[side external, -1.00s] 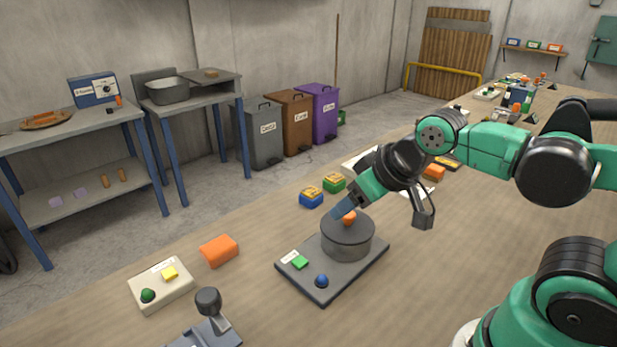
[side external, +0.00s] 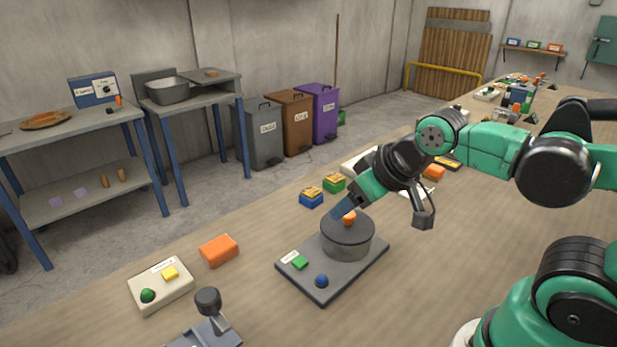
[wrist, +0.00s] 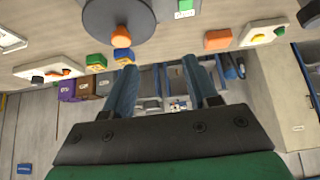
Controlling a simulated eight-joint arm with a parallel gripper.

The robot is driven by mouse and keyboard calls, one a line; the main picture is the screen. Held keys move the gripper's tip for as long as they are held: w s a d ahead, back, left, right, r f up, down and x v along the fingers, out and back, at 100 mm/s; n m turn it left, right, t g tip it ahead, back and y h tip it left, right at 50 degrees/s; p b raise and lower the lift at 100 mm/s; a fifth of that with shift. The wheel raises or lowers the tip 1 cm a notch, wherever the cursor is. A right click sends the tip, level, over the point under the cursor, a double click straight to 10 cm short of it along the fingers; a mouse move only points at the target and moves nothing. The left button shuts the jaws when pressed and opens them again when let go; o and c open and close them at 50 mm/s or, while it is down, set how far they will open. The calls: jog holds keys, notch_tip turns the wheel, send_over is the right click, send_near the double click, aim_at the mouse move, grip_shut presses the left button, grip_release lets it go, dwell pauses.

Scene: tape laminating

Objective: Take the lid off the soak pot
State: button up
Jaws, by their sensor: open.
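The soak pot (side external: 346,246) is a dark grey round pot on a flat dark base plate (side external: 322,286). Its grey lid (side external: 362,229) is on, with an orange knob (side external: 349,217) on top. The lid (wrist: 100,22) and the knob (wrist: 121,36) also show at the top of the wrist view. My gripper (side external: 342,212) is at the knob in the side view, its blue fingers tilted down towards it. In the wrist view the fingers (wrist: 165,78) are spread apart, with the knob near the left finger's tip. Whether a finger touches the knob cannot be told.
Blue and green blocks (side external: 322,190) stand behind the pot. An orange block (side external: 219,250), a cream button box (side external: 161,285) and a lever device (side external: 208,312) are to the left. Bench right of the pot is clear.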

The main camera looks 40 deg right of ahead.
jog(key=shift+o, duration=0.2)
jog(key=shift+o, duration=1.1)
jog(key=m+g, duration=0.6)
jog(key=m, duration=0.2)
send_over(348, 216)
jog(key=shift+f, duration=0.5)
jog(key=shift+w+d+f+m+g, duration=0.2)
jog(key=shift+d+f+m+g, duration=0.15)
jog(key=shift+g, duration=0.25)
jog(key=shift+f, duration=2.75)
